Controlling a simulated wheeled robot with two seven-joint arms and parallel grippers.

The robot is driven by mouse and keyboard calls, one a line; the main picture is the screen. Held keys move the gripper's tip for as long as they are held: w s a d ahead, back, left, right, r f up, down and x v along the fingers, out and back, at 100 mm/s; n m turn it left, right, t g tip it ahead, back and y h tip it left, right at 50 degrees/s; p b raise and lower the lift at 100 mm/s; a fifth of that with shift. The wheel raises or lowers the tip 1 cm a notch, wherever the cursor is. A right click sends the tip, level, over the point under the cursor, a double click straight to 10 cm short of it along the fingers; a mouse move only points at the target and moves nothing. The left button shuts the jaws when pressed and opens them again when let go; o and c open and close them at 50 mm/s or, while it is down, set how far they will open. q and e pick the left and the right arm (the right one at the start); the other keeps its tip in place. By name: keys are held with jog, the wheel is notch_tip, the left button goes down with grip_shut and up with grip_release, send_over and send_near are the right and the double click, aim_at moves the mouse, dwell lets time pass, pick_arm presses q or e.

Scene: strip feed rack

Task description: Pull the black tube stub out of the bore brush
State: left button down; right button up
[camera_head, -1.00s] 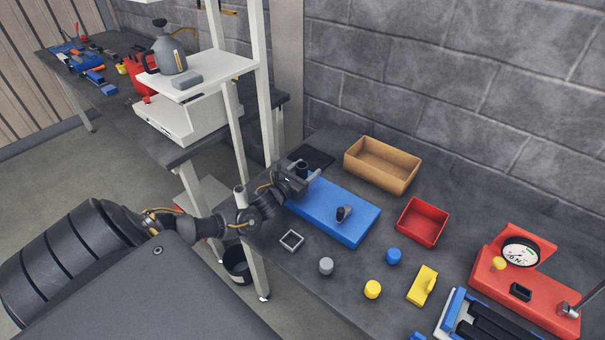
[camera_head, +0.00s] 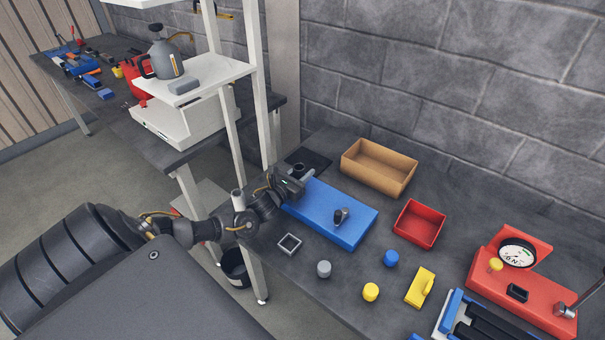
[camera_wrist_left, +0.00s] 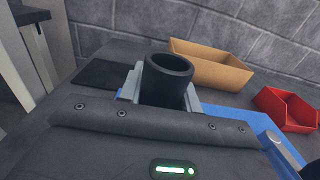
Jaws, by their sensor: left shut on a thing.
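The black tube stub (camera_wrist_left: 168,82) stands with its open round mouth upward between the pale fingers of my left gripper (camera_wrist_left: 166,92) in the left wrist view. In the head view the stub (camera_head: 299,169) shows as a small dark ring at the far left end of the blue block (camera_head: 326,212). My left gripper (camera_head: 302,174) is shut on it. The stub's lower end is hidden, so I cannot tell whether it still sits in anything. A small dark and grey upright piece (camera_head: 340,216) stands on the blue block; I cannot tell if it is the bore brush.
A cardboard-coloured bin (camera_head: 379,168) and a red bin (camera_head: 419,223) stand behind and right. A square frame (camera_head: 289,244), grey (camera_head: 324,269), blue (camera_head: 391,258) and yellow (camera_head: 371,292) caps lie in front. A red gauge stand (camera_head: 520,285) is at right. A white shelf post (camera_head: 265,90) rises behind-left.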

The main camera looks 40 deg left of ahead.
pick_arm(q)
notch_tip(320, 180, up, 4)
jog(key=p, duration=0.3)
jog(key=s+d+r+p, duration=0.6)
jog(key=s+r+p, duration=0.2)
jog(key=s+p, duration=0.2)
jog(key=shift+s+r+p, duration=0.35)
jog(key=shift+s+p, duration=0.05)
jog(key=shift+s, duration=0.85)
notch_tip(320, 180, up, 3)
jog(key=shift+d+r, duration=0.1)
